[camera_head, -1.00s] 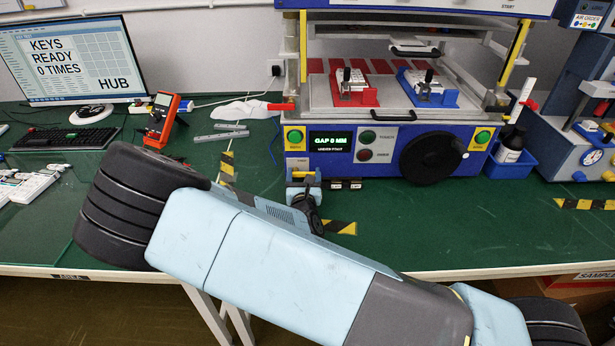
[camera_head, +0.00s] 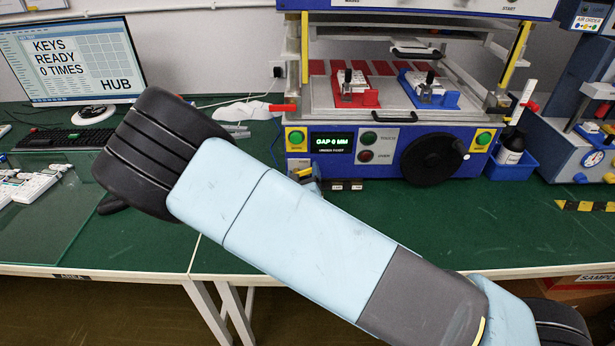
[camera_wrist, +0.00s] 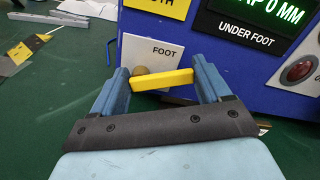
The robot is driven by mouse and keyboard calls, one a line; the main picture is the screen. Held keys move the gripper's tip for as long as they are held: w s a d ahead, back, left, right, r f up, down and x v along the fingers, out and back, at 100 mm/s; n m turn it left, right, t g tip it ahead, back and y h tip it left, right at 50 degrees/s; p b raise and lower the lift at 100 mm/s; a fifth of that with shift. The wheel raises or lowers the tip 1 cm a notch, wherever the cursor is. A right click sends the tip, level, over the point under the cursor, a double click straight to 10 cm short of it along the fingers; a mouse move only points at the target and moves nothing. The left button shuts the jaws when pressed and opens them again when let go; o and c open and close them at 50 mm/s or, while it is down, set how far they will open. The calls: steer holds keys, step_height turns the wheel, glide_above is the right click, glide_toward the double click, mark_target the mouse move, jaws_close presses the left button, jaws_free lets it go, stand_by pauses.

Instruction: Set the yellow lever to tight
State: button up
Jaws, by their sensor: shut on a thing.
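The yellow lever (camera_wrist: 163,80) is a short flat yellow bar at the FOOT label on the machine's lower left front. In the wrist view it spans between the two blue fingers of my gripper (camera_wrist: 164,84), which are shut on it. The lever lies nearly level, its right end slightly higher. A brown round knob (camera_wrist: 139,71) shows just behind its left part. In the head view only a small yellow bit of the lever (camera_head: 303,172) shows, and my arm mostly hides the gripper. No tight marking is readable.
The blue press (camera_head: 385,185) stands behind the lever; its display (camera_head: 331,143) reads GAP 0 MM, UNDER FOOT. A black handwheel (camera_head: 430,160) is to the right. A monitor (camera_head: 70,60) and keyboard (camera_head: 62,139) stand at left.

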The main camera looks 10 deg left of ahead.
mark_target(294, 164)
steer(key=n, duration=0.4)
steer(key=a+r+n, duration=0.1)
steer(key=n, duration=0.1)
steer(key=shift+w, duration=0.1)
steer(key=n, duration=0.2)
steer(key=a+n, duration=0.1)
steer(key=shift+r+n, duration=0.1)
steer(key=shift+n, duration=0.3)
steer(key=shift+s+a+n, duration=0.15)
steer(key=shift+a+n, duration=0.05)
steer(key=shift+n, duration=0.55)
steer(key=shift+s+a+n, duration=0.1)
steer(key=shift+a+n, duration=0.05)
steer(key=shift+n, duration=0.6)
steer(key=shift+a, duration=0.1)
steer(key=o, duration=1)
steer(key=shift+f, duration=0.2)
steer(key=shift+s, duration=0.1)
